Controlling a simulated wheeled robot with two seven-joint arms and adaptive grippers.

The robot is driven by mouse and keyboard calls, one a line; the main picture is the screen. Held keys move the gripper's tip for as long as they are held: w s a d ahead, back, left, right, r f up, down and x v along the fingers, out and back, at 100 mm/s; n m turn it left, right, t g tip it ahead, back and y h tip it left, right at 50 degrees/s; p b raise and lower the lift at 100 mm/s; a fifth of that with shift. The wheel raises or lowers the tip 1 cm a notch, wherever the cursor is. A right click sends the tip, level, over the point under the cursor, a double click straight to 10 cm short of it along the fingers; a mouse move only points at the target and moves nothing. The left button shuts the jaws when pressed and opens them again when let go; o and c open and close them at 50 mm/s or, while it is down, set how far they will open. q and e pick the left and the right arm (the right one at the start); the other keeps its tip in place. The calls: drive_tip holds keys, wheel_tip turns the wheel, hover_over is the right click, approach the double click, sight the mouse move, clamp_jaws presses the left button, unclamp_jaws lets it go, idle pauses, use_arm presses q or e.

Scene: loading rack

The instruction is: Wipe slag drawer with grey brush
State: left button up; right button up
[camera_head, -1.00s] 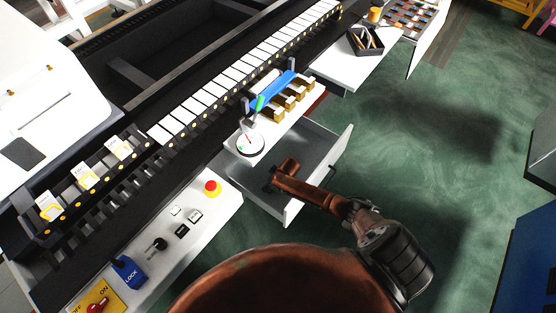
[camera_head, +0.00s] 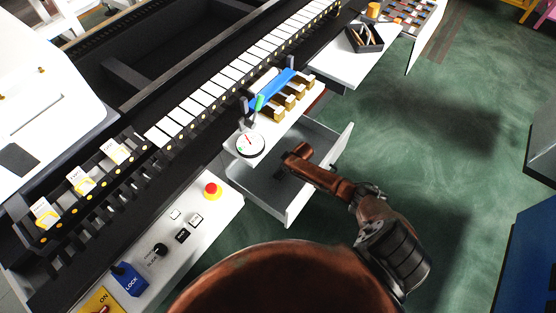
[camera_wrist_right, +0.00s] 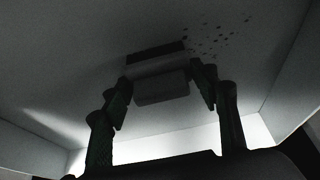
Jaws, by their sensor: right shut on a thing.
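The slag drawer (camera_head: 262,181) is pulled open below the white shelf, with a grey inside and light walls. My right arm reaches down into it from the lower right in the head view, its wrist over the drawer. In the right wrist view my right gripper (camera_wrist_right: 162,92) is shut on the grey brush (camera_wrist_right: 161,88), a block with a dark strip on its far side. Dark specks of slag (camera_wrist_right: 215,38) lie on the drawer floor just beyond the brush, to the right. The fingers and brush are hidden in the head view. My left gripper is out of view.
A control panel with a red button (camera_head: 212,191) is at the lower left. A black tray (camera_head: 365,40) lies farther back. Green floor at right is open.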

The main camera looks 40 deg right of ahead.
wheel_tip(320, 180, up, 4)
drive_tip(key=shift+a+r+p, duration=0.1)
drive_tip(key=shift+p, duration=0.95)
drive_tip(key=shift+r+p, duration=1.85)
drive_tip(key=shift+r, duration=0.1)
